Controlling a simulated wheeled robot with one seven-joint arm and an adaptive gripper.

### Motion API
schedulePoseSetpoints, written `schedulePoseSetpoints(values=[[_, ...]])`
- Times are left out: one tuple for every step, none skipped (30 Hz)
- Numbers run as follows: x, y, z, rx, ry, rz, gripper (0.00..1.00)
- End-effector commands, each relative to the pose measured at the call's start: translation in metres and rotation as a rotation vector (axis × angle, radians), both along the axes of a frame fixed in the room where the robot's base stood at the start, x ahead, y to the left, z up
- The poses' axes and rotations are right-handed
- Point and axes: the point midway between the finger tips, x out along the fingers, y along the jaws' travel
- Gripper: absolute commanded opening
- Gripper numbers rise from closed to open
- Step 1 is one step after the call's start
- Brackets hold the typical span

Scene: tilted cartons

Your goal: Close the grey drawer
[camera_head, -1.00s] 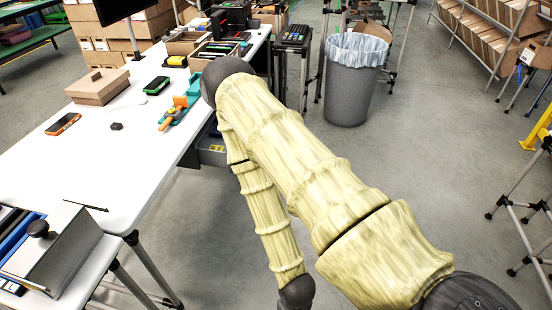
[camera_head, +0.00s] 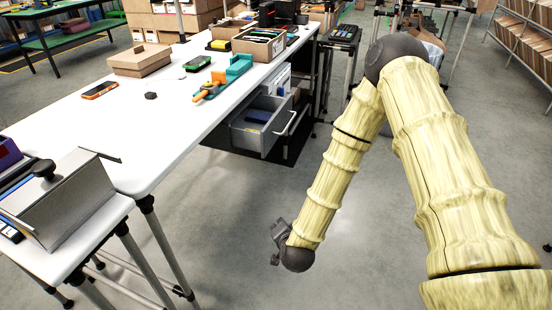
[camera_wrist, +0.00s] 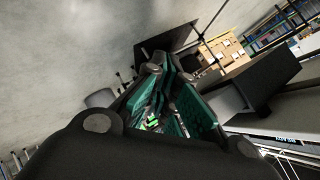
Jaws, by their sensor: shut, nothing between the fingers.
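The grey drawer (camera_head: 252,137) is pulled out from under the long white workbench, with its pale bar handle (camera_head: 287,123) at the front. A dark blue thing (camera_head: 258,116) lies inside it. My arm's end (camera_head: 280,235) hangs low over the floor, in front of and below the drawer and clear of it. In the wrist view, my gripper (camera_wrist: 165,68) has its green-padded fingers shut at the tips with nothing held. I cannot tell the drawer for certain in the wrist view.
The white workbench (camera_head: 150,128) carries a phone, a carton and a teal-and-orange tool. A grey bin is mostly hidden behind my arm. Floor before the drawer is clear.

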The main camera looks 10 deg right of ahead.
Motion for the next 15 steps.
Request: schedulePoseSetpoints(values=[[0.024,-0.002,-0.001,0.046,-0.072,-0.059,0.0],[0.037,-0.003,0.006,0.076,-0.114,-0.093,0.0],[0.053,-0.005,0.016,0.116,-0.172,-0.14,0.0],[0.065,-0.008,0.024,0.145,-0.215,-0.175,0.0],[0.076,-0.01,0.032,0.177,-0.258,-0.209,0.0],[0.089,-0.014,0.043,0.217,-0.313,-0.252,0.0],[0.099,-0.017,0.052,0.248,-0.355,-0.284,0.0],[0.107,-0.02,0.061,0.275,-0.394,-0.313,0.0],[0.117,-0.024,0.071,0.312,-0.442,-0.35,0.0],[0.123,-0.028,0.079,0.338,-0.476,-0.374,0.0],[0.129,-0.031,0.087,0.362,-0.508,-0.398,0.0],[0.135,-0.035,0.096,0.39,-0.546,-0.425,0.0],[0.139,-0.038,0.102,0.41,-0.571,-0.443,0.0],[0.142,-0.041,0.108,0.426,-0.594,-0.458,0.0],[0.145,-0.043,0.115,0.446,-0.619,-0.475,0.0]])
